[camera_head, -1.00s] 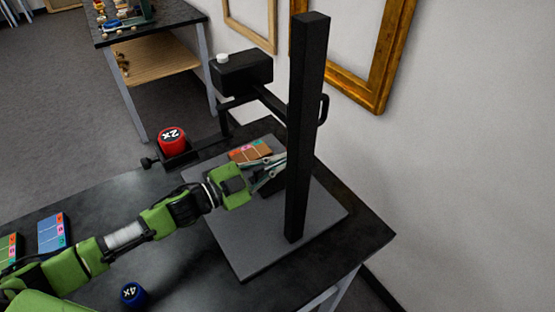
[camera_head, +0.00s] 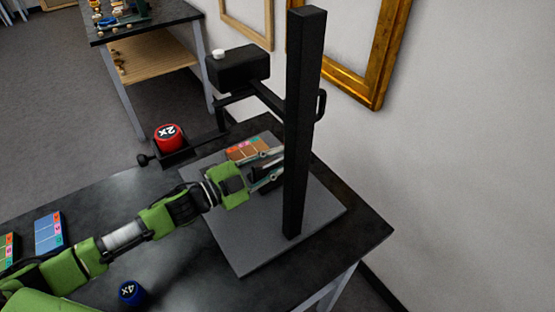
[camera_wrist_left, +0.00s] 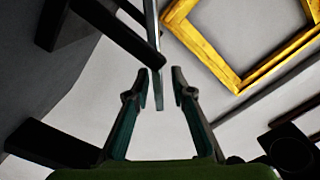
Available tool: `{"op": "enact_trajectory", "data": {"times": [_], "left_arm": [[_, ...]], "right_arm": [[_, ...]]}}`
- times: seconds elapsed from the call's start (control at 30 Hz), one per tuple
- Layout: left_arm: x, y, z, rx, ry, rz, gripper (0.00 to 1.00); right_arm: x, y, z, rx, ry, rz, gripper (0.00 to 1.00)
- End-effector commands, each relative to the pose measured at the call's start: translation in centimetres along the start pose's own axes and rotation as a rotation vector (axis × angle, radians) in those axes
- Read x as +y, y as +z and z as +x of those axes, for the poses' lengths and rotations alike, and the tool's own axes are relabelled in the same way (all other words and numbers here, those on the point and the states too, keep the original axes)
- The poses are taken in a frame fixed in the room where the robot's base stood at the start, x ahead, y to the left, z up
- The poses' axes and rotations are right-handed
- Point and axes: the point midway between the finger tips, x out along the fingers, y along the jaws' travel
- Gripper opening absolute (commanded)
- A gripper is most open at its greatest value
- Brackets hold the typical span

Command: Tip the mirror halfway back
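My left gripper (camera_head: 281,162) reaches in from the left, just left of a tall black post (camera_head: 304,130) and above its grey base plate (camera_head: 255,245). Its two fingers are apart. In the left wrist view the open gripper (camera_wrist_left: 159,88) has a thin grey upright strip (camera_wrist_left: 152,45) ahead of and between its fingertips. The strip may be the mirror seen edge-on; I cannot tell for sure. Nothing is clearly held. I cannot make out a mirror face in the head view. My right gripper is not in view.
A black box (camera_head: 238,68) on an arm extends from the post, near a red 2x weight (camera_head: 167,137). A multicoloured block (camera_head: 247,149) lies behind the gripper. A blue 4x weight (camera_head: 131,292) stands at the front. A gold frame (camera_head: 380,70) hangs on the wall.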

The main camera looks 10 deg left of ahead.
Motion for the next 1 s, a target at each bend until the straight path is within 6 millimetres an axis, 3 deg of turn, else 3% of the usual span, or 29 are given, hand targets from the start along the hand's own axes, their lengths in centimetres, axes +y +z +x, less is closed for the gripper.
{"op": "enact_trajectory", "data": {"times": [0.27,0.7,1.0], "left_arm": [[0.1,0.1,-1.1,-0.003,0.001,-0.002,0.22],[0.1,0.1,-6.8,-0.001,0.001,-0.001,0.22],[0.0,0.0,-7.5,0.0,0.0,0.0,0.22]], "right_arm": [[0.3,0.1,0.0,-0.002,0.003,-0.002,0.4],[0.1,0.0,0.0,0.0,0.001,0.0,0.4],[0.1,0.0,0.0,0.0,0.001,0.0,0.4]]}}
